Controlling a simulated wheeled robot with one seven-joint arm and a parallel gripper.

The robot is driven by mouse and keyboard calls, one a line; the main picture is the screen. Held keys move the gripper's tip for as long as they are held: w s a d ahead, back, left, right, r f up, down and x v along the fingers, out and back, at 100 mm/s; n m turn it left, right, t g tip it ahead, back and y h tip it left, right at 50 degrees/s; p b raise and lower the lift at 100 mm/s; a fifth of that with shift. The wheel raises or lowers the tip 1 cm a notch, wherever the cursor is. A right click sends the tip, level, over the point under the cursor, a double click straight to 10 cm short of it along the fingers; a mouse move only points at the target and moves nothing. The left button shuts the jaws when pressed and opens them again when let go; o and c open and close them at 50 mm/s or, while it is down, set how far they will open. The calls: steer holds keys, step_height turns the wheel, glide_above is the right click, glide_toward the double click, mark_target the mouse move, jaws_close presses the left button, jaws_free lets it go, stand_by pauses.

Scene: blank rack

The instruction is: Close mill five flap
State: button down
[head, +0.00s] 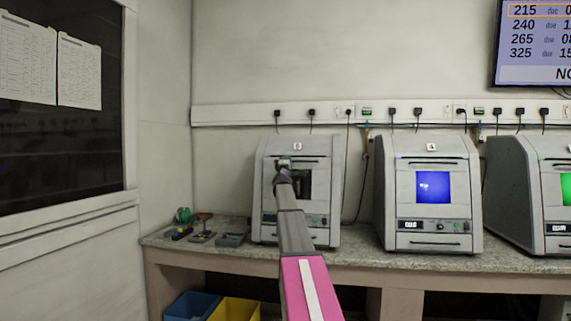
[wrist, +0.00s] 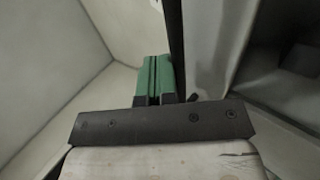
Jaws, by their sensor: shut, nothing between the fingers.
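Mill five (head: 327,178) is the leftmost pale grey machine on the bench, with a small number plate above its front. Its front has a dark opening (head: 305,184), partly hidden by my arm; how far its flap stands open I cannot tell. My gripper (head: 284,163) is in front of the upper part of the mill's front. In the wrist view its green fingers (wrist: 153,62) are together and empty. Right beside them is a dark upright edge with a grey panel (wrist: 203,45), seemingly part of the mill; contact is unclear.
Mill four (head: 428,225), with a blue window, stands to the right, and another mill (head: 520,190) with a green window beyond it. Small tools (head: 203,233) lie on the bench (head: 365,262) at left. A blue bin (head: 190,306) and a yellow bin (head: 236,309) sit below.

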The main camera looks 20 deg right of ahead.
steer(key=shift+w+d, duration=0.6)
steer(key=shift+w, duration=0.25)
steer(key=shift+s, duration=0.15)
